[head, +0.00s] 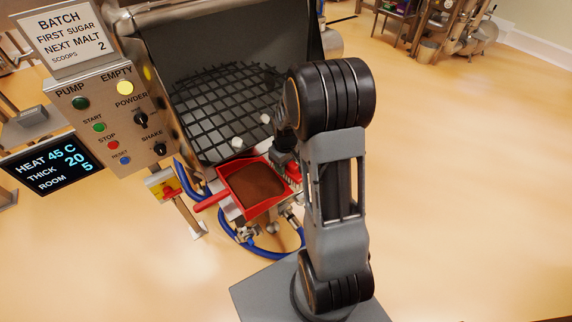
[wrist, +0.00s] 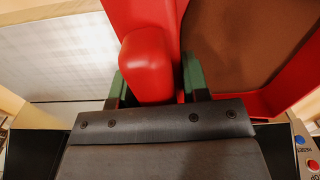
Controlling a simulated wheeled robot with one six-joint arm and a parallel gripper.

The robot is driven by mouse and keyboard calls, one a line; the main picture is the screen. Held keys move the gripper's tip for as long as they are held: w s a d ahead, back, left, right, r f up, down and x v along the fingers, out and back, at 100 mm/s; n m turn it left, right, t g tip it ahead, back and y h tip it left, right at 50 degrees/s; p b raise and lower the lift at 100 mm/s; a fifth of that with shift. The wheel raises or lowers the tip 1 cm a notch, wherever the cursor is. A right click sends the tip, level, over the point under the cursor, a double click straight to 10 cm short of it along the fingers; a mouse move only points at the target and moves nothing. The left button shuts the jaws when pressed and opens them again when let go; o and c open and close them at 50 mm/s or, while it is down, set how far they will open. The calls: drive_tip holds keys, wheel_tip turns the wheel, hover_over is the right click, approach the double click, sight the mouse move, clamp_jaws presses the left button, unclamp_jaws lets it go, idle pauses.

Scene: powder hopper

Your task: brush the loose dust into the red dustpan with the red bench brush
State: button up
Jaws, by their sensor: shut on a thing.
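The red dustpan (head: 228,184) lies below the front of the hopper, its handle pointing left. A flat brown layer covers its floor; I cannot tell how deep it is. The dustpan also shows at the right of the wrist view (wrist: 272,101). My gripper (wrist: 150,85) has its green fingers shut on the rounded red handle of the bench brush (wrist: 148,60). I cannot make out loose dust outside the pan.
A control panel (head: 118,120) stands left. Blue hoses (head: 227,226) hang below. A pale metal surface (wrist: 60,55) lies left of the brush in the wrist view.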

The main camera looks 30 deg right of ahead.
drive_tip(key=shift+w+d+r+p, duration=0.1)
drive_tip(key=shift+d+r+p, duration=0.1)
drive_tip(key=shift+r+p, duration=0.4)
drive_tip(key=shift+d+r+p, duration=0.2)
drive_tip(key=shift+r+p, duration=0.05)
drive_tip(key=shift+r, duration=0.5)
